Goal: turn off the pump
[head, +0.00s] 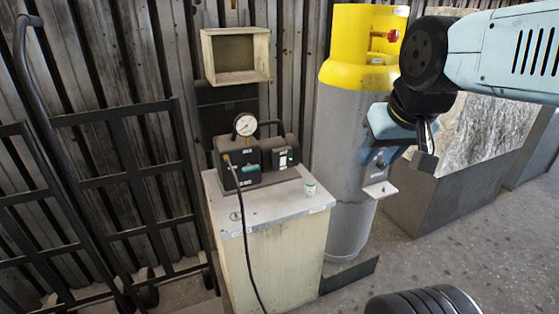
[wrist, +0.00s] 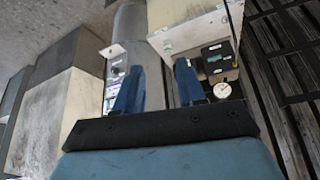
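The pump (head: 240,165) is a black unit with a round white gauge (head: 246,125) on top and a teal part on its front. It stands on the pale cabinet (head: 265,270). A smaller dark box with a small green spot (head: 290,157) is at its right; the switch position is too small to tell. The pump (wrist: 213,60) also shows upside down in the wrist view, beyond the right finger. My gripper (head: 404,172) is raised in front of the cylinder, right of the pump and apart from it. Its two blue fingers (wrist: 160,85) are spread with nothing between them.
A grey cylinder with a yellow top (head: 343,120) stands right of the cabinet. A dark hand truck (head: 120,190) stands at left. Floor shows at the lower right.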

